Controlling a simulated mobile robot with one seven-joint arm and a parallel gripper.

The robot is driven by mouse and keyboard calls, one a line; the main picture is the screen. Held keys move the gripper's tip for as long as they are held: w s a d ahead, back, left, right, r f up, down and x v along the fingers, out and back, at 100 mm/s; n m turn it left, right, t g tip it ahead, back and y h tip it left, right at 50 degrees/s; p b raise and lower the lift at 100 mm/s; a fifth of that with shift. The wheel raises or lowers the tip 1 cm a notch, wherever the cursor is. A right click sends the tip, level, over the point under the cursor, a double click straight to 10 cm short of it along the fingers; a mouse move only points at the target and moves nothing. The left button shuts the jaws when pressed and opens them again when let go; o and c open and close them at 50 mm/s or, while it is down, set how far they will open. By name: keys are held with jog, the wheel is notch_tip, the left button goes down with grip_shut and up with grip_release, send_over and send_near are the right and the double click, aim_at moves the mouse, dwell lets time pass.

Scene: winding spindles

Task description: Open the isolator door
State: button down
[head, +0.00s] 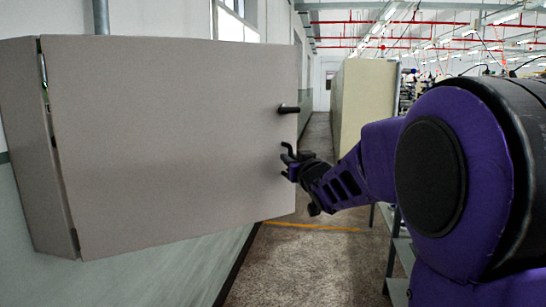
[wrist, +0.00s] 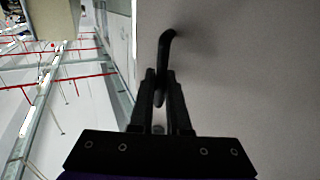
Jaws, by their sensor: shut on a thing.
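The isolator door (head: 170,140) is a large flat beige-grey panel on a box at the left in the head view. It stands out at an angle from the wall, with a narrow gap along its left, hinge-side edge. It hides the inside of the box. A black lever (head: 289,109) sticks out near its right edge. My gripper (head: 290,160) is below that lever, at the right edge of the door. In the wrist view my gripper (wrist: 161,80) is shut on a black bent handle (wrist: 165,45), whose far end meets the door face (wrist: 250,70).
The left wall (head: 130,280) runs back beside a grey floor (head: 285,260) with an orange line. A cream cabinet (head: 365,95) stands behind my arm. A shelf frame (head: 397,250) is at lower right. The floor between wall and shelf looks clear.

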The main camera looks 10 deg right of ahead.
jog(key=w, duration=0.2)
jog(key=w+a, duration=0.1)
jog(key=w, duration=0.1)
jog(key=shift+w+a, duration=0.1)
jog(key=shift+a, duration=0.1)
jog(key=c, duration=0.9)
grip_release()
